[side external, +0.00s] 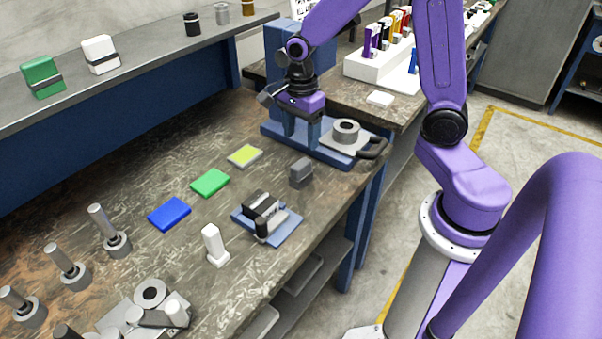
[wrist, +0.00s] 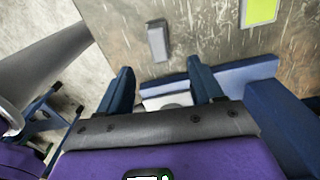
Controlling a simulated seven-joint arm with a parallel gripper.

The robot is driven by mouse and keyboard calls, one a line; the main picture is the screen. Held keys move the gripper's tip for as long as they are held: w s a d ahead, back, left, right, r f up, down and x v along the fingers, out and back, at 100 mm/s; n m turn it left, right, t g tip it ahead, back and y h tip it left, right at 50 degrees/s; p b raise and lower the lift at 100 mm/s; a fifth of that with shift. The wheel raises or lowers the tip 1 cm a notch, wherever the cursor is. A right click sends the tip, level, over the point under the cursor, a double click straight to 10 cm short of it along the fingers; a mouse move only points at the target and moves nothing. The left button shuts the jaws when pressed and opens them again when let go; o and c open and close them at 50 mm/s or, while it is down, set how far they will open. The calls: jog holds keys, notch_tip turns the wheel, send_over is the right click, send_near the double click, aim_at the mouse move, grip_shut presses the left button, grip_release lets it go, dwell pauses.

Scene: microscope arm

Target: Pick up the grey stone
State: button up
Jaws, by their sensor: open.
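The grey stone (side external: 301,172) is a small dark grey block standing on the worn workbench, near its right edge. It also shows in the wrist view (wrist: 158,41), beyond the fingertips and roughly centred between them. My gripper (side external: 300,132) is open and empty. It hangs over the blue-based stand at the bench's far end, behind and above the stone, apart from it. In the wrist view, its two dark blue fingers (wrist: 160,68) are spread wide, with nothing between them.
The stand's pale plate with a grey ring (side external: 346,128) is right of my gripper. Yellow (side external: 245,156), green (side external: 210,182) and blue (side external: 169,213) pads lie left of the stone. A black device on a blue base (side external: 267,222) and a white block (side external: 214,245) stand nearer the camera.

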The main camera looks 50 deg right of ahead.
aim_at(301, 173)
jog(key=shift+s+a+f, duration=0.1)
jog(key=shift+f, duration=3)
jog(key=shift+s+a+f, duration=0.1)
jog(key=shift+f, duration=2.95)
grip_shut()
